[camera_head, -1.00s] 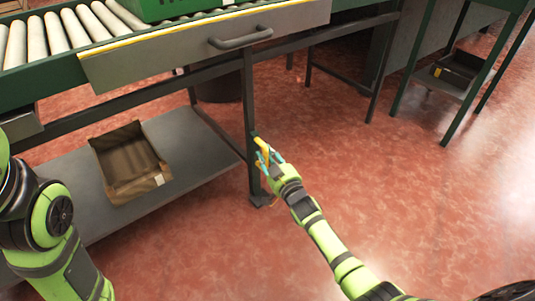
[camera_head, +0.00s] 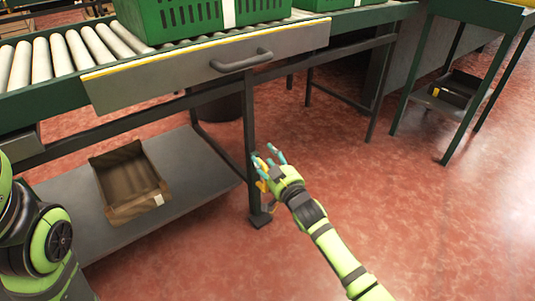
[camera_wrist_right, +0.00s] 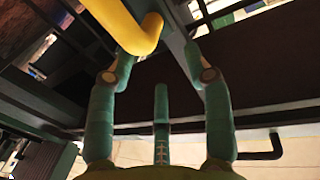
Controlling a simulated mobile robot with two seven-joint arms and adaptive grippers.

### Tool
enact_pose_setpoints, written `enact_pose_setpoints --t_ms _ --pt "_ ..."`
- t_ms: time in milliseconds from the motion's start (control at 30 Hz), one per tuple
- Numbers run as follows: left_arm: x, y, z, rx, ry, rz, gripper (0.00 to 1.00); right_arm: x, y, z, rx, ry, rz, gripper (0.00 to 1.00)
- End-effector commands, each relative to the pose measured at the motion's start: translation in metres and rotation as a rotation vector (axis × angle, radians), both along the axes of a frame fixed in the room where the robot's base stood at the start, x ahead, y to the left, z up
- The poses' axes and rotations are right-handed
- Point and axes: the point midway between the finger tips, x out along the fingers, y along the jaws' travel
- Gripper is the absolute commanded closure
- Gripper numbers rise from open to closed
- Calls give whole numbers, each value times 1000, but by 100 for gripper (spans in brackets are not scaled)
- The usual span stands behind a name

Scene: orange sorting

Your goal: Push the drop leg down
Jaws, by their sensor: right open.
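The dark metal leg (camera_head: 249,125) of the conveyor table stands upright, with its foot (camera_head: 261,219) on the floor. A yellow lever (camera_head: 262,186) shows low beside this leg, partly hidden by my right gripper. My right gripper (camera_head: 269,157) is open, with its teal fingers spread in front of the leg. In the right wrist view, the bent yellow lever (camera_wrist_right: 128,25) comes in from the top, close to the fingertips, and the grey leg (camera_wrist_right: 176,45) lies behind it. I cannot tell whether a finger touches the lever. My left gripper is outside the view.
A brown open box (camera_head: 128,213) lies on the grey lower shelf (camera_head: 205,194) at left. A grey panel with a handle (camera_head: 241,62) hangs below the rollers (camera_head: 83,50). Green crates (camera_head: 180,18) stand above. The red floor at right (camera_head: 400,220) is clear.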

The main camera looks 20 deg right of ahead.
Motion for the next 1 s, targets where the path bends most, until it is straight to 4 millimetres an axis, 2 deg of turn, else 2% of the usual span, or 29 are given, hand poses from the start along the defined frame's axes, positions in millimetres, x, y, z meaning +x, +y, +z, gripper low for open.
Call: enact_pose_setpoints --t_ms 67,200,667,767,867,967,1000 --pt "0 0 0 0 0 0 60 0 0 13 0 -2 1 49" --pt "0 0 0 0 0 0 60 0 0 23 0 1 0 49" --pt "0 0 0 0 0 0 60 0 0 26 0 1 0 49" --pt "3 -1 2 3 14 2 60 -4 5 33 0 -12 10 49" --pt "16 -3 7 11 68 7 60 -20 22 61 2 -70 51 49" --pt "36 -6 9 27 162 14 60 -51 49 111 9 -178 116 49" --pt "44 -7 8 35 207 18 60 -67 60 134 14 -232 143 49"
